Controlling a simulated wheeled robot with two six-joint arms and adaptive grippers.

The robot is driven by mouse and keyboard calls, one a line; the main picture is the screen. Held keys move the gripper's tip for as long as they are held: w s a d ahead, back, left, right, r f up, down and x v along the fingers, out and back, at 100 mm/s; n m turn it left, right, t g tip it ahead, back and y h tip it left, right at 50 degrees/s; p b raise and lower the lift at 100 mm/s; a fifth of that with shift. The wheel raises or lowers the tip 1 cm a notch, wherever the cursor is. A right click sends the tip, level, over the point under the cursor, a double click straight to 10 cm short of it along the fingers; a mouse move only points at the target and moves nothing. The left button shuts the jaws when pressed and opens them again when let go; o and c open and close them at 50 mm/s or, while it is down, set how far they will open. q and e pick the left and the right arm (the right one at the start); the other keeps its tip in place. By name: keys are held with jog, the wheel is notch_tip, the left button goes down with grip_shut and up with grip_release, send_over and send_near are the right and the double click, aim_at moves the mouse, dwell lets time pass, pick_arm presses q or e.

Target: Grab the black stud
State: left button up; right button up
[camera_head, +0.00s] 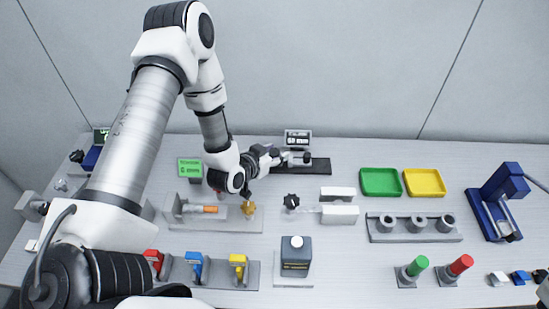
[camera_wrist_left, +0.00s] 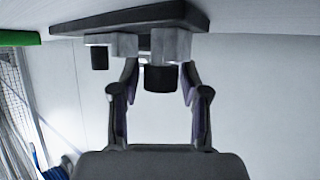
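A black stud (camera_wrist_left: 159,78) sticks out of a grey block (camera_wrist_left: 170,44) on a dark plate (camera_wrist_left: 90,24) in the left wrist view. A smaller dark stud (camera_wrist_left: 99,58) sits to its left, outside my fingers. My left gripper (camera_wrist_left: 158,78) is open, with one finger on each side of the larger stud and a visible gap on both sides. In the head view my left gripper (camera_head: 283,157) is at the left end of the fixture on the black plate (camera_head: 318,167).
A small display (camera_head: 298,138) stands behind the plate. A white block with a black knob (camera_head: 291,201) is in front. Green (camera_head: 380,182) and yellow (camera_head: 424,182) trays lie to the right. A grey holder with several round sockets (camera_head: 414,235) stands before them.

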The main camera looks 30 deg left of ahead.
pick_arm(q)
grip_shut()
